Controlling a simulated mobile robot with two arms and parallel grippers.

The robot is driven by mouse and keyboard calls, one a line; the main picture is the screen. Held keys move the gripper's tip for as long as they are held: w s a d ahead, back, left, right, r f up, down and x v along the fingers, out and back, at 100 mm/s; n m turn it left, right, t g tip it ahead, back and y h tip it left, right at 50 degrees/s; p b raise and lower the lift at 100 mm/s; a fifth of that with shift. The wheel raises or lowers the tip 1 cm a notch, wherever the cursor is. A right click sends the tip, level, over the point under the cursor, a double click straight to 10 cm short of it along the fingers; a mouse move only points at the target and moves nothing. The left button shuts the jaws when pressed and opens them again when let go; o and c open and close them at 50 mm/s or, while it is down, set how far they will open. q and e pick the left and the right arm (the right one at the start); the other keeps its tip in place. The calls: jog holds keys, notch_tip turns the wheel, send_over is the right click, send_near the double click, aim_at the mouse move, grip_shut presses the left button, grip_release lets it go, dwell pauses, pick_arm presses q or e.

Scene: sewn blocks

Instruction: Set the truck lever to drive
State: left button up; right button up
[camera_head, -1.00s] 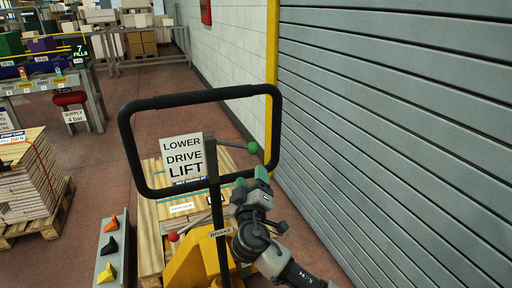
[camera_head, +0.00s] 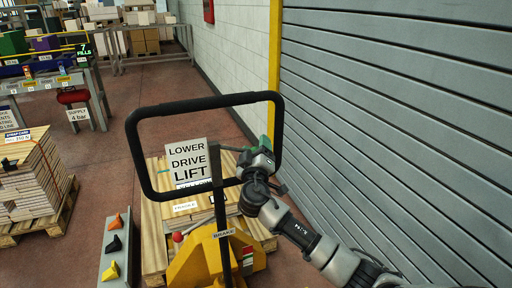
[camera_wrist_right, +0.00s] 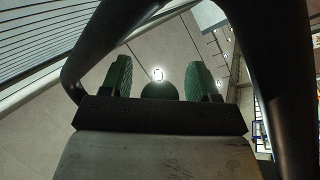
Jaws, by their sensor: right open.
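The pallet truck's lever (camera_head: 231,148) is a thin dark rod. It sticks out to the right of the column, inside the black handle loop (camera_head: 203,101), beside a sign (camera_head: 188,163) reading LOWER, DRIVE, LIFT. The rod sits near the LOWER line's height. My right gripper (camera_head: 263,143) is at the rod's outer end, which it hides in the head view. In the right wrist view the open green fingers (camera_wrist_right: 160,80) stand on either side of the round dark green knob (camera_wrist_right: 159,91), with gaps visible. My left gripper is not in view.
A red knob (camera_head: 177,237) and BRAKE label (camera_head: 223,233) are lower on the truck. A grey shutter (camera_head: 400,120) closes off the right side. A stacked pallet (camera_head: 35,185) stands left.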

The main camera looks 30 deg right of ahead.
jog(key=shift+c, duration=0.4)
grip_shut()
jog(key=r+n+t, duration=0.1)
jog(key=n, duration=0.1)
jog(key=r+n+t+y+b, duration=0.1)
jog(key=n, duration=0.1)
jog(key=r+n+b, duration=0.1)
jog(key=r+n, duration=0.1)
jog(key=shift+s+d+t+y, duration=0.1)
jog(key=shift+d+t+y, duration=0.15)
jog(key=shift+t+y, duration=0.15)
jog(key=shift+o, duration=0.4)
grip_release()
